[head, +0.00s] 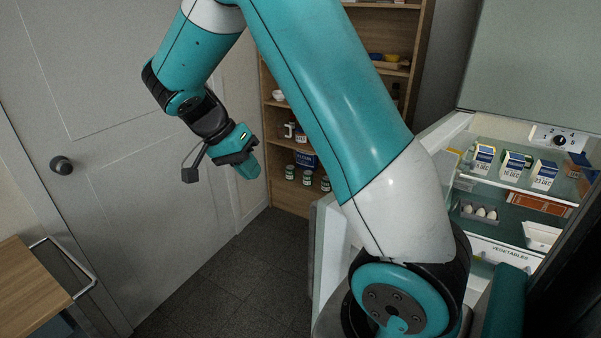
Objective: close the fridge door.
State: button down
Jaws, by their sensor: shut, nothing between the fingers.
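The fridge (535,60) stands at the right with its lower compartment open. Its door (331,250) is swung out toward the left, seen nearly edge-on, and my arm hides much of it. My gripper (247,165) is shut and empty, up in front of the white room door, left of the fridge door and apart from it.
Inside the fridge are cartons (508,166), eggs (478,211) and a vegetable drawer (497,253). A wooden shelf (290,195) with jars and boxes stands at the back. A wooden-topped unit (28,295) is at lower left. The dark floor (225,285) between is clear.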

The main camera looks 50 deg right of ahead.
jog(key=s+d+f+m+g+p, duration=0.1)
jog(key=s+d+f+m+p, duration=0.2)
jog(key=s+d+f, duration=0.3)
jog(key=shift+s+d+f+p, duration=0.25)
jog(key=shift+s+f+p, duration=0.6)
jog(key=shift+s, duration=0.3)
